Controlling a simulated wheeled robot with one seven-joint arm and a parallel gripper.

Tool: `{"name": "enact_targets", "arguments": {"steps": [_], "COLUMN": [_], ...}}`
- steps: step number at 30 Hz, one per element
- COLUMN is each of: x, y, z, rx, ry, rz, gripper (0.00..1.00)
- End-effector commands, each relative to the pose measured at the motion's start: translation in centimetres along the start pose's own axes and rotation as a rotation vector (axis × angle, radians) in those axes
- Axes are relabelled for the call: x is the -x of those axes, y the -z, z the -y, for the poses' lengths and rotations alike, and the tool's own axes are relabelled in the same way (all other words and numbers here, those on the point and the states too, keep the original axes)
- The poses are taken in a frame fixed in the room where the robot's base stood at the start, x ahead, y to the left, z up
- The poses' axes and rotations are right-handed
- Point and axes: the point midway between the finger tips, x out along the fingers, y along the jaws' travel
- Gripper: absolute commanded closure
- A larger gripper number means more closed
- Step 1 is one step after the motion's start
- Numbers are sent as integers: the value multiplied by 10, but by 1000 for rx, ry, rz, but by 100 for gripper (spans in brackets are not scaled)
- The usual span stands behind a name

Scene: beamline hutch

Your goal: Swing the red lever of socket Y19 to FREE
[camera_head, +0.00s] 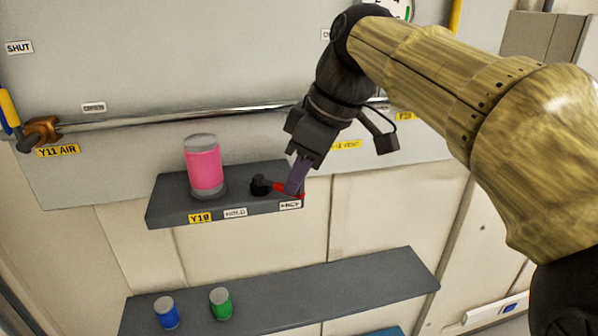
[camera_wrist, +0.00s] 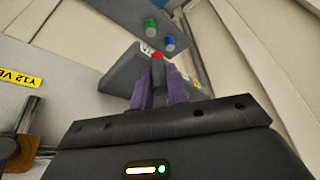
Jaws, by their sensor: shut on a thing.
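The red lever (camera_head: 279,187) sits on a small grey shelf (camera_head: 166,211) and runs right from a black pivot (camera_head: 260,185). Its outer end lies near the right-hand white label (camera_head: 290,205), which seems to read FREE. A yellow tag (camera_head: 200,217), reading Y19 or similar, and a HOLD label (camera_head: 235,212) are on the shelf's front edge. My gripper (camera_head: 296,188) points down with its purple fingers shut on the lever. In the wrist view a red bit of the lever (camera_wrist: 157,56) shows at the fingertips (camera_wrist: 160,75); the rest is hidden.
A pink canister (camera_head: 203,168) with grey ends stands left of the pivot. A metal pipe (camera_head: 190,117) crosses the panel behind, with an orange-brown valve (camera_head: 41,130) at its left. A lower shelf (camera_head: 330,289) holds a blue jar (camera_head: 166,314) and a green jar (camera_head: 221,304).

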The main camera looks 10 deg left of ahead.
Motion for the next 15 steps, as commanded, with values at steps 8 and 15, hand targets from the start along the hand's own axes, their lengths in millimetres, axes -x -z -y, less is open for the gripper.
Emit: {"name": "enact_targets", "arguments": {"steps": [8,15], "x": [1,0], "y": [0,0], "z": [-1,0], "rx": [-1,-2], "ry": [-4,-3], "rz": [-1,-1], "gripper": [65,62]}}
